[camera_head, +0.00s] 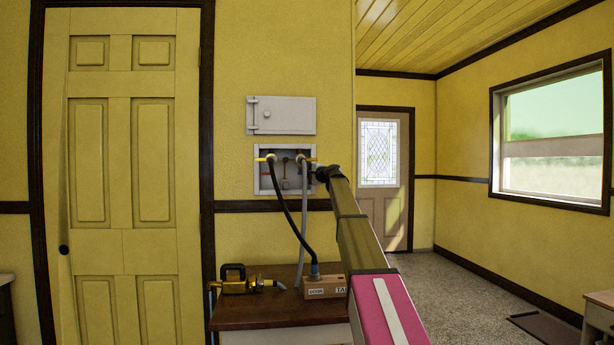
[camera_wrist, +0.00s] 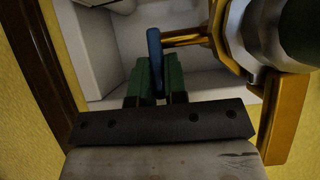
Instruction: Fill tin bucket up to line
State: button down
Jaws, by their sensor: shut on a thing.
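A recessed white valve box (camera_head: 263,182) is set in the yellow wall, with brass taps at its top left (camera_head: 265,158) and top right (camera_head: 303,159). My gripper (camera_wrist: 156,92) has green fingers closed on a blue handle (camera_wrist: 154,45) in the wrist view. A brass stem (camera_wrist: 184,39) joins this handle to a brass valve (camera_wrist: 232,45). In the head view my arm reaches to the right side of the box and hides part of it; the fingertips are hard to make out there. No tin bucket or fill line shows.
A black hose (camera_head: 283,207) and a grey hose (camera_head: 303,222) hang from the taps towards a dark brown table (camera_head: 260,313). On it stand a wooden box (camera_head: 322,287) and a brass-and-black device (camera_head: 238,282).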

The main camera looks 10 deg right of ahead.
jog(key=c, duration=1.2)
grip_release()
jog(key=shift+o, duration=0.2)
jog(key=shift+s, duration=0.1)
jog(key=v, duration=1)
jog(key=shift+s+d, duration=0.2)
jog(key=shift+d, duration=0.05)
